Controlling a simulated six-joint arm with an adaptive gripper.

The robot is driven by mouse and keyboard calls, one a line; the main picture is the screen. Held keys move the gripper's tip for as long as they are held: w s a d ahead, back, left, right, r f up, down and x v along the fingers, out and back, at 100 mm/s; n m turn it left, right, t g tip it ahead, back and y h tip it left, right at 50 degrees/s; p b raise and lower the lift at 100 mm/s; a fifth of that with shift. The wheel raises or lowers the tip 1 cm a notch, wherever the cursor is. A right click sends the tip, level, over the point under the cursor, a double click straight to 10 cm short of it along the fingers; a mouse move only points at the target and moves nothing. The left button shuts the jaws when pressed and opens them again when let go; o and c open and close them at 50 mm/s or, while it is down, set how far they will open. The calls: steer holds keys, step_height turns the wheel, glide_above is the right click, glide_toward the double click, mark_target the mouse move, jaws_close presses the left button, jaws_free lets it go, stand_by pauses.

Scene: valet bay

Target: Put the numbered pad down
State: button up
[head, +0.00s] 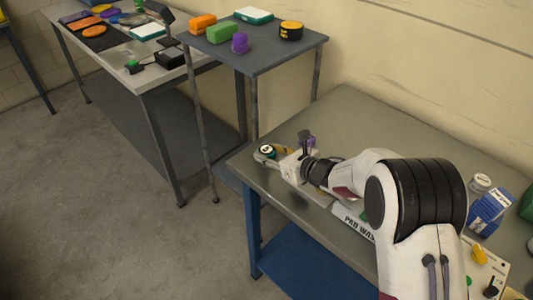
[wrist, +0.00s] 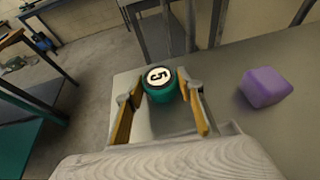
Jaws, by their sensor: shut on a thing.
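The numbered pad (wrist: 160,76) is a round dark green piece with a white top marked 5. My gripper (wrist: 163,92) is shut on it, with one yellow finger on each side in the wrist view. In the head view the pad (head: 267,151) shows small at the gripper's tip (head: 273,156), over the near left corner of the grey table (head: 376,116). I cannot tell whether the pad touches the table. Its underside is hidden.
A purple block (wrist: 265,87) lies on the table right of my gripper. A higher grey stand (head: 262,58) behind holds orange, green and purple pieces and a black-and-yellow round one (head: 291,30).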

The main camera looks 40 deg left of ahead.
mark_target(270, 152)
step_height(270, 152, up, 18)
stand_by(1.1)
stand_by(0.7)
steer(key=w+d+m+t+h, duration=0.1)
steer(key=w+d+m+t, duration=0.3)
steer(key=w+d, duration=1.05)
steer(key=w+d+f+m+t+h, duration=0.1)
steer(key=w+d+m+t+h, duration=0.1)
steer(key=d, duration=1.1)
steer(key=w+d+f+m+t+h, duration=0.1)
steer(key=w+d+m+t+h, duration=0.1)
steer(key=d, duration=1.1)
steer(key=w+d+f+m+t+h, duration=0.1)
steer(key=w+d+m+t+h, duration=0.2)
steer(key=d, duration=1)
steer(key=shift+w+d+f+m+h, duration=0.1)
steer(key=shift+w+f+m+h, duration=0.2)
steer(key=shift+m, duration=0.4)
steer(key=s+d+f+m+h, duration=0.1)
steer(key=s+d+m+h, duration=0.1)
steer(key=d, duration=0.7)
steer(key=s+d+f+m+t+h, duration=0.1)
steer(key=s+d+m+h, duration=0.1)
steer(key=d, duration=0.8)
steer(key=shift+s+f+h, duration=0.2)
steer(key=shift+s+h, duration=0.3)
steer(key=shift+s, duration=0.15)
steer(key=shift+a, duration=0.15)
